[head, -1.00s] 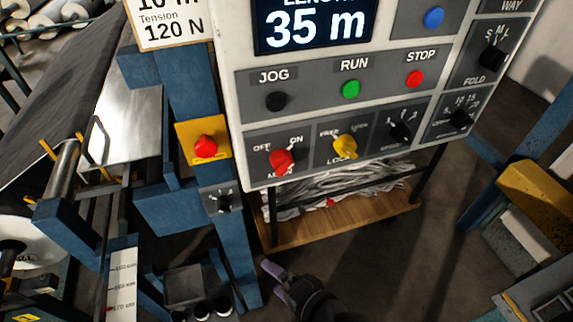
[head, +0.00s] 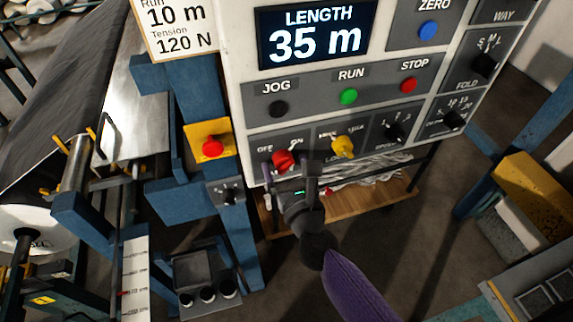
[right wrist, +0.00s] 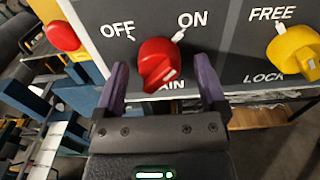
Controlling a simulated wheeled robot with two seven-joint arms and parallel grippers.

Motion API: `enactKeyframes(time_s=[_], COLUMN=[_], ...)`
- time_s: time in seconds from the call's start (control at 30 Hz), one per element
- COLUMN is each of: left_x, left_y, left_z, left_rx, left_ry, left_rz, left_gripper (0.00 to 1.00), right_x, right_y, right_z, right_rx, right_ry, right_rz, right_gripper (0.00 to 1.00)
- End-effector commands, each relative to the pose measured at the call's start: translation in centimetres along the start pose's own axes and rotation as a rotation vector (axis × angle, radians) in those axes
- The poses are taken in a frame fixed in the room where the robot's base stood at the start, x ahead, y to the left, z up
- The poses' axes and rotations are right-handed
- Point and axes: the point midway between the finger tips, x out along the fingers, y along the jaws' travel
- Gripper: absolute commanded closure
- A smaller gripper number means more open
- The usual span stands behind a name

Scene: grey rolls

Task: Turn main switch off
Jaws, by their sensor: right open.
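The red main switch (head: 284,159) is a rotary knob at the lower left of the control panel, below the OFF and ON marks. Its grip seems to lean toward ON. In the right wrist view the red knob (right wrist: 158,62) sits between my fingers, with its label partly hidden. My right gripper (head: 289,172) is open, its purple fingers (right wrist: 160,80) one on each side of the knob. I cannot tell whether either finger touches it. My left gripper is not in view.
The yellow FREE/LOCK knob (head: 343,147) is close to the right of the switch. A red button on a yellow box (head: 211,147) is to the left. The black JOG (head: 278,109), green RUN (head: 348,97) and red STOP (head: 408,85) buttons are above. A wooden shelf (head: 385,208) is below.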

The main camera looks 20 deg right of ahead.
Motion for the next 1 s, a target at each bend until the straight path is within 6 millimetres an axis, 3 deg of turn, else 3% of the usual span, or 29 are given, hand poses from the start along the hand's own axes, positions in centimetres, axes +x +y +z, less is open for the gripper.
enactKeyframes(time_s=[0.17,0.6,1.0], left_x=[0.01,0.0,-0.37], left_y=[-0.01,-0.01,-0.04], left_z=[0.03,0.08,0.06], left_rx=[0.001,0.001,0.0], left_ry=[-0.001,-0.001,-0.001], left_rz=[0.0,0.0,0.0], left_gripper=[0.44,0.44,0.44], right_x=[-0.01,-0.04,-0.04], right_y=[0.01,0.01,-0.02], right_z=[-0.02,-0.02,0.05], right_rx=[0.0,-0.001,-0.094], right_ry=[0.0,0.0,0.001], right_rz=[0.0,0.0,0.0], right_gripper=[0.09,1.0,1.0])
